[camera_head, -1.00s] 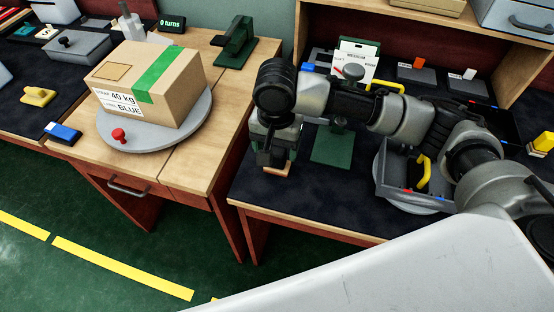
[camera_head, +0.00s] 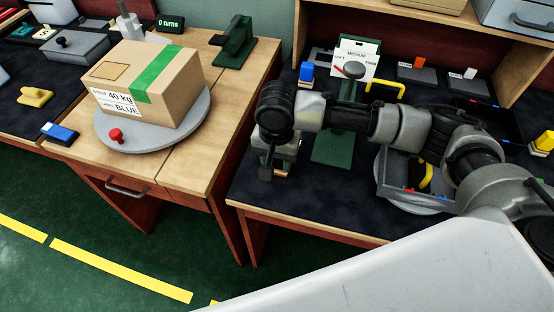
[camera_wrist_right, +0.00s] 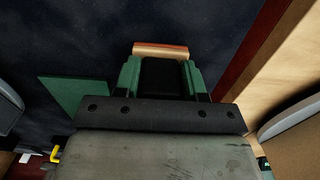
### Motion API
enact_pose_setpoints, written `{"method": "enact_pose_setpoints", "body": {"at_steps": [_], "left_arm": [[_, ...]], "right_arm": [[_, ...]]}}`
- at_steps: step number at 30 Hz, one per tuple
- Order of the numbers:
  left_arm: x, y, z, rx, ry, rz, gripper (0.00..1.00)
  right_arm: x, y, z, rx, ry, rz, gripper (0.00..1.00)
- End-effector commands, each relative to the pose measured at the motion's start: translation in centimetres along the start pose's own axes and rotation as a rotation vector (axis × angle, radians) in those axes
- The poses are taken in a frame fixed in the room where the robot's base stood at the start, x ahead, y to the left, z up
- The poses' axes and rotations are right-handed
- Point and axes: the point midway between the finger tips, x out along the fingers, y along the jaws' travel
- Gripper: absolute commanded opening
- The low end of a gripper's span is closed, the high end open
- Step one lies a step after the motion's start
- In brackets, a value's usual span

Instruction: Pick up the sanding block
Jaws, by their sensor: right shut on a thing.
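The sanding block (camera_wrist_right: 160,49) shows in the right wrist view as a tan, orange-edged piece at the fingertips, over the dark mat. My right gripper (camera_wrist_right: 161,80) is shut on it, with a green-sided finger on each side and a dark gap between. In the head view my right gripper (camera_head: 275,170) points down near the left front of the dark-topped bench. The wrist and fingers hide most of the block there. I cannot tell whether the block touches the mat. My left gripper is not in view.
A green stand (camera_head: 333,147) is just right of my right gripper. A grey tray (camera_head: 398,193) with a yellow handle lies further right. A large cardboard box (camera_head: 135,85) rests on a round turntable (camera_head: 104,133) at left. Some dark mat before the stand is clear.

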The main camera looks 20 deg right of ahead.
Motion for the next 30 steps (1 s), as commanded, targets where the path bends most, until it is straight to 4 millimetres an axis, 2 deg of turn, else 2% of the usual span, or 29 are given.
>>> {"method": "enact_pose_setpoints", "body": {"at_steps": [2,11,17,20,30], "left_arm": [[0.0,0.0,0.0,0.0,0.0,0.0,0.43],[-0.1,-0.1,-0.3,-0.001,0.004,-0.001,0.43],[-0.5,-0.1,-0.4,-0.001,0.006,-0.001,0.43],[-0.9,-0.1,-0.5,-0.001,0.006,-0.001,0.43],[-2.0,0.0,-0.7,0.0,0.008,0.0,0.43]], "right_arm": [[0.0,0.0,0.0,0.0,0.0,-0.001,0.15],[-0.4,0.0,0.0,-0.001,0.0,-0.002,0.15],[-2.4,-0.1,0.0,-0.001,-0.001,-0.003,0.15],[-4.2,-0.1,0.0,-0.001,0.0,-0.004,0.15],[-8.6,7.5,0.1,0.002,0.001,0.002,0.15]]}}
